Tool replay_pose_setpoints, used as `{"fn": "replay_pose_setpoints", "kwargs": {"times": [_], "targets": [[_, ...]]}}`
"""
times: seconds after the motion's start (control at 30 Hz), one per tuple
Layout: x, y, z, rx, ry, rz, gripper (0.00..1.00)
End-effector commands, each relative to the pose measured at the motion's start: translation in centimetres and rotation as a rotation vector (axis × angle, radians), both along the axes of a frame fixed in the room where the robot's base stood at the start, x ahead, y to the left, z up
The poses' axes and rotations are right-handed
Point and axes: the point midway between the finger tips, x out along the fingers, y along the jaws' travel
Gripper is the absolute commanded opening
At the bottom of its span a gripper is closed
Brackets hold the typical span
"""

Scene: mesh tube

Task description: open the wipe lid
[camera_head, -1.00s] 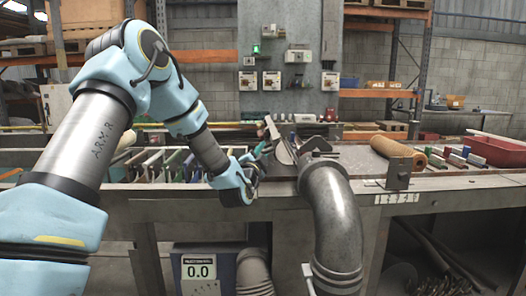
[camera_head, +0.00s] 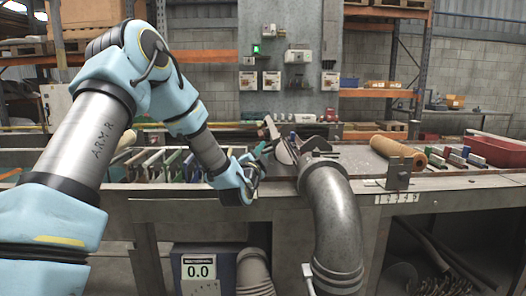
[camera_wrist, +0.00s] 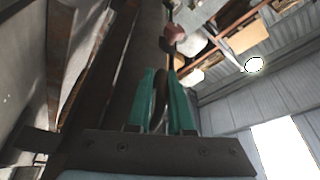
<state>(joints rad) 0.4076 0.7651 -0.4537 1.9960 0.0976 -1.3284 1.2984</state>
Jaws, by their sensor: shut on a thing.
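A grey, plate-like lid (camera_head: 279,143) stands tilted at the upper end of a thick grey pipe (camera_head: 335,215) at the bench edge. My gripper (camera_head: 265,151) is just left of the lid. In the wrist view its two green fingers (camera_wrist: 163,78) are close together, around a dark, curved, handle-like piece (camera_wrist: 160,100). A long dark cylindrical surface (camera_wrist: 128,75) runs beside the left finger. I cannot clearly see how the held piece joins the lid.
A row of colored panels (camera_head: 165,163) stands in the bench left of my gripper. A tan roll (camera_head: 397,152), a metal bracket (camera_head: 398,176) and a red tray (camera_head: 497,151) are on the right. A display box (camera_head: 200,268) is below the bench.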

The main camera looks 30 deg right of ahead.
Motion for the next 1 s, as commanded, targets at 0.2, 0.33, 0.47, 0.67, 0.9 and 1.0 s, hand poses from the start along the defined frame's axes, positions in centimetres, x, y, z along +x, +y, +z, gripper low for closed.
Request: {"fn": "replay_pose_setpoints", "kwargs": {"times": [0.2, 0.33, 0.47, 0.67, 0.9, 1.0], "targets": [[0.2, 0.1, 0.4, -0.008, -0.006, 0.005, 0.0], [0.2, 0.1, 0.5, -0.003, -0.01, 0.005, 0.0], [0.0, -0.2, 1.2, 0.051, -0.039, 0.003, 0.0], [-0.5, -1.1, 2.8, 0.21, -0.117, 0.002, 0.0], [-0.7, -1.7, 4.0, 0.335, -0.172, 0.005, 0.0], [-0.6, -1.6, 4.1, 0.341, -0.175, 0.006, 0.0]]}}
